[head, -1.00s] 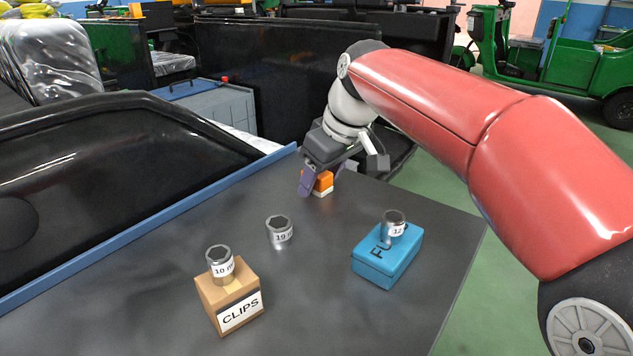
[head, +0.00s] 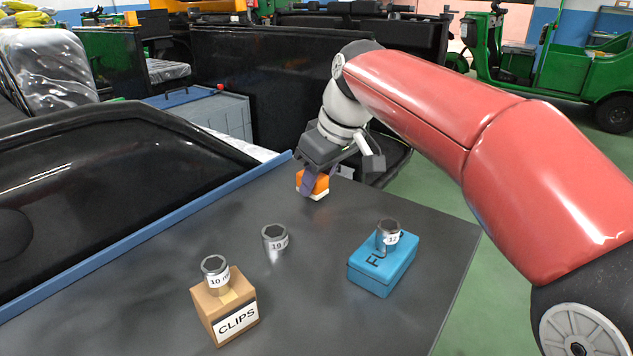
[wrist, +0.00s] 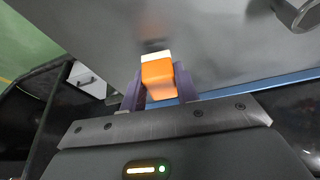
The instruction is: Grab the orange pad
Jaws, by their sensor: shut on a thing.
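The orange pad (head: 314,184) is a small block with a white lower part, at the far end of the grey table. My gripper (head: 311,182) reaches down onto it from above, its purple fingers on either side of the pad. In the wrist view the pad (wrist: 158,78) sits between the two fingers of my gripper (wrist: 160,88), which are shut on it. The white part points away from the palm. I cannot tell whether the pad still touches the table (head: 330,235).
A cardboard CLIPS box (head: 226,308) with a socket (head: 214,270) on top stands at the front. Another socket (head: 275,238) stands mid-table. A blue box (head: 382,265) bearing a socket (head: 388,234) stands at right. A blue rail (head: 150,235) edges the table's left side.

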